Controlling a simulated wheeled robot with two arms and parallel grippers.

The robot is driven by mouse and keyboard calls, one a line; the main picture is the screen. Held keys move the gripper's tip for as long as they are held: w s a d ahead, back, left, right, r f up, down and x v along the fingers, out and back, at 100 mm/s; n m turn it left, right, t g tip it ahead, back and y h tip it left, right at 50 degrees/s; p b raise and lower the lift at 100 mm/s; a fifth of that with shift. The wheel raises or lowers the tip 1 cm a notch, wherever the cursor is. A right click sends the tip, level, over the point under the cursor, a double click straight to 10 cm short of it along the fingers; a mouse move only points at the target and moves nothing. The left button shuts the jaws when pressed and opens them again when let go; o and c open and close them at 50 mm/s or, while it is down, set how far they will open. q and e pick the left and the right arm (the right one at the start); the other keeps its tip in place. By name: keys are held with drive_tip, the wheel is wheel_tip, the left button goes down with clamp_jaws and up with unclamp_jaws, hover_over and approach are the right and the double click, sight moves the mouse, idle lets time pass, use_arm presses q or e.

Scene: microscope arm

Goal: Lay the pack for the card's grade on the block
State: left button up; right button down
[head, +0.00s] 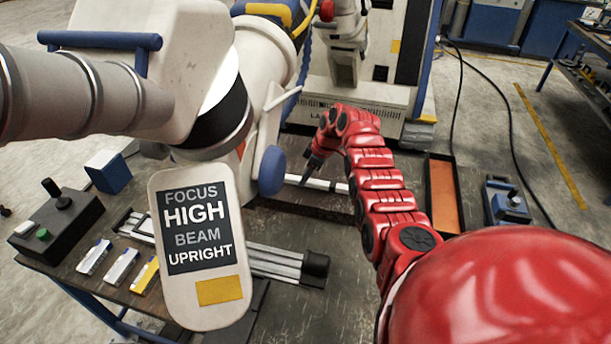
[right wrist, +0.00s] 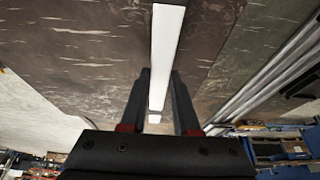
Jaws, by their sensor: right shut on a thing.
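A pale card (head: 196,245) stands in the middle left of the head view. It reads FOCUS HIGH BEAM UPRIGHT, with HIGH largest, above a yellow patch. Several small packs lie on the table to its left: a white-and-blue pack (head: 93,257), another pale pack (head: 121,268) and a yellow-and-white pack (head: 147,275). My right gripper (head: 307,178) is low over the dark bench top beyond the card. In the right wrist view, its two dark fingers (right wrist: 158,95) are shut on a long white strip (right wrist: 166,45). I cannot tell which thing is the block. My left gripper is out of view.
Metal rails (head: 275,262) cross the bench behind the card. A large white machine arm (head: 190,50) hangs above. An orange tray (head: 442,195) lies right of my arm.

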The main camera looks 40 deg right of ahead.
drive_tip(key=shift+f, duration=0.55)
drive_tip(key=c, duration=0.7)
unclamp_jaws()
drive_tip(key=shift+o, duration=0.2)
